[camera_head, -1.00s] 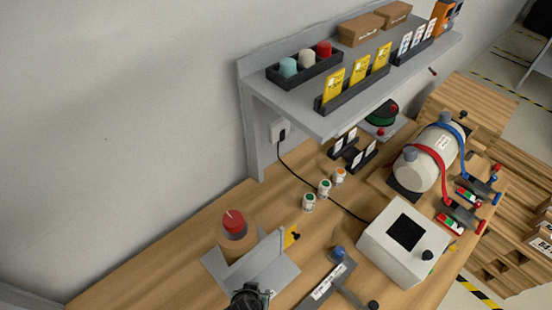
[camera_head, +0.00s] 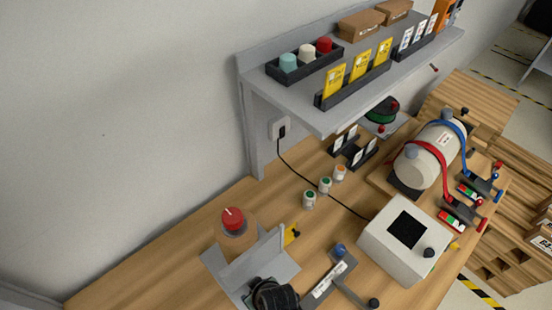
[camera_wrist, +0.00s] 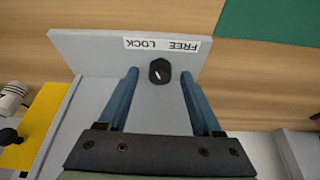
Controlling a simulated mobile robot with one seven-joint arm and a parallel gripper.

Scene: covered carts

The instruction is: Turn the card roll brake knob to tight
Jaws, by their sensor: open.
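My gripper (camera_head: 275,294) is at the bottom of the head view, to the right of and in front of the roll. In the wrist view, my gripper (camera_wrist: 158,74) is open, with its two blue fingers on either side of a black knob (camera_wrist: 159,72) with a white mark. That knob is on a grey plate (camera_wrist: 95,52) with an upside-down label (camera_wrist: 161,44) reading FREE and LOCK. I cannot tell whether the fingers touch it.
A yellow piece (camera_head: 291,235) stands beside the bracket's upright plate. A dark bar with a blue knob (camera_head: 338,252) and a white box (camera_head: 385,265) lie to the right. Small jars (camera_head: 325,186) stand behind. A grey shelf (camera_head: 318,120) overhangs the bench's back.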

